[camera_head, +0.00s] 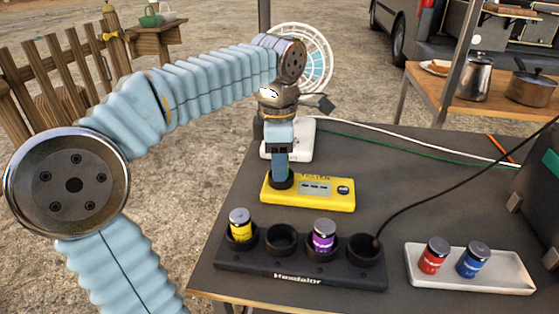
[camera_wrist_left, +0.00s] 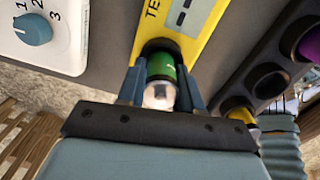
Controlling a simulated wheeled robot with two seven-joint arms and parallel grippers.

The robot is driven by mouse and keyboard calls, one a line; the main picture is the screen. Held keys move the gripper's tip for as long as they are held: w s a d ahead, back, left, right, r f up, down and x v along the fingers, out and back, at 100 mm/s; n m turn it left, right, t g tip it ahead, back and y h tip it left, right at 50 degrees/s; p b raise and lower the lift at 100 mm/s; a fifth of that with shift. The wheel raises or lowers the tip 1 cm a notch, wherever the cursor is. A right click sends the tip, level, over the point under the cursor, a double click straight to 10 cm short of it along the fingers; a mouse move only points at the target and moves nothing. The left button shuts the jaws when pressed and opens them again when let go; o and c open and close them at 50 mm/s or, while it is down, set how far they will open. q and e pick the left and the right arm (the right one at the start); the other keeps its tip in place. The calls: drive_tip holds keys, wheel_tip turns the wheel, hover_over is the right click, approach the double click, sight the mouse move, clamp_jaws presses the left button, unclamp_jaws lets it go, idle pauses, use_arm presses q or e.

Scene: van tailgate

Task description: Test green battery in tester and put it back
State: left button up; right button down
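The yellow tester (camera_head: 330,199) lies on the dark table, with a small display and a round dark socket at its left end. The display appears to show dashes. My left gripper (camera_head: 280,174) points down at that socket. In the left wrist view, the green battery (camera_wrist_left: 161,68) sits between its fingers (camera_wrist_left: 162,88), which appear to touch it on both sides. The battery's far end is at the tester's socket (camera_wrist_left: 158,46); how deep it sits is hidden. In the head view the fingers hide the battery. My right gripper is not in view.
A black holder (camera_head: 300,279) in front holds a yellow battery (camera_head: 240,225) and a purple battery (camera_head: 323,236); its other two wells look empty. A white tray (camera_head: 470,281) at right holds red (camera_head: 433,256) and blue (camera_head: 473,259) batteries. A black cable crosses the right side.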

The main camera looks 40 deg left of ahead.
use_arm(q)
drive_tip(key=shift+o, duration=0.7)
wheel_tip(320, 180, down, 2)
drive_tip(key=shift+s+d+g, duration=0.1)
drive_tip(key=shift+s+g, duration=0.05)
drive_tip(key=shift+g, duration=0.15)
drive_tip(key=shift+r, duration=0.35)
drive_tip(key=shift+o, duration=0.2)
wheel_tip(320, 180, up, 14)
drive_tip(key=p, duration=0.3)
drive_tip(key=shift+r, duration=0.55)
